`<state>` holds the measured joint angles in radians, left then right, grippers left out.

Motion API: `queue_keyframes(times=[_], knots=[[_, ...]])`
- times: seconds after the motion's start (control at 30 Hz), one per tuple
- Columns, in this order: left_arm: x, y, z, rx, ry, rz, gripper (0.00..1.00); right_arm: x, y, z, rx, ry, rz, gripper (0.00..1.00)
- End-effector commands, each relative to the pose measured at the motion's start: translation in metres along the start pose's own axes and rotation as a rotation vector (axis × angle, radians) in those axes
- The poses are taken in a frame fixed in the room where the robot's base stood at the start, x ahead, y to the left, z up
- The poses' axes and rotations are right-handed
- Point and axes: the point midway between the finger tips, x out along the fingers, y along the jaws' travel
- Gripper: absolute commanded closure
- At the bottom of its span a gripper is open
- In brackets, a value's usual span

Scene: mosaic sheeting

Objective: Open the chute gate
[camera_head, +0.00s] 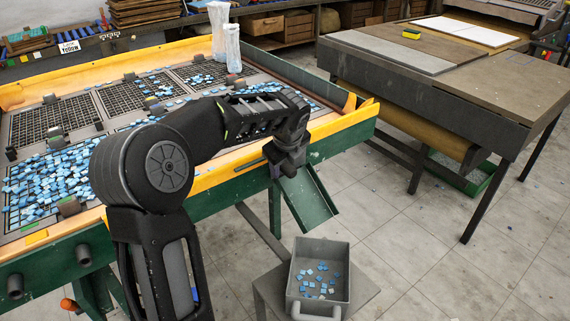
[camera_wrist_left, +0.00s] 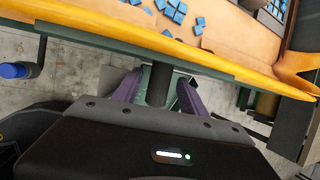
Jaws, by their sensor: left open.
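My left gripper (camera_head: 288,168) is at the front edge of the yellow-rimmed sorting table, just above the top of the green chute (camera_head: 310,200). In the left wrist view, its two purple-padded fingers (camera_wrist_left: 157,92) stand apart on either side of a dark upright cylinder (camera_wrist_left: 158,84) under the table edge. I cannot tell whether they touch it. The cylinder may be the gate's handle; the gate plate itself is hidden behind my gripper in the head view. The chute slopes down to the right. My right gripper is not in view.
A grey bin (camera_head: 346,272) with blue tiles stands on a low stand below the chute. Blue tiles (camera_head: 50,185) lie on the sorting table. A blue knob (camera_wrist_left: 14,70) on a bent rod shows at left. A second table (camera_head: 480,80) stands at right, with clear floor between.

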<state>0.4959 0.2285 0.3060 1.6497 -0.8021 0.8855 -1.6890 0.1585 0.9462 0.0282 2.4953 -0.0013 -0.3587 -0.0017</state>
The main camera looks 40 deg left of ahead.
Motion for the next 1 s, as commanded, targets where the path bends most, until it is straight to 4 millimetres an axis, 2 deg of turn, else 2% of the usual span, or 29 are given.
queue_keyframes(times=[0.13, 0.7, 1.0], knots=[[-0.0002, 0.0001, 0.0001, 0.000, 0.000, 0.000, 0.52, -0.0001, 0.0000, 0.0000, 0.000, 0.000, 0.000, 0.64], [-0.0004, 0.0002, 0.0000, 0.000, 0.000, 0.000, 0.98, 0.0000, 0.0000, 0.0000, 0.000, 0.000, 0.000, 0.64], [-0.0005, 0.0002, 0.0000, 0.000, 0.000, 0.000, 1.00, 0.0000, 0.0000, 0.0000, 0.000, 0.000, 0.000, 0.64]])
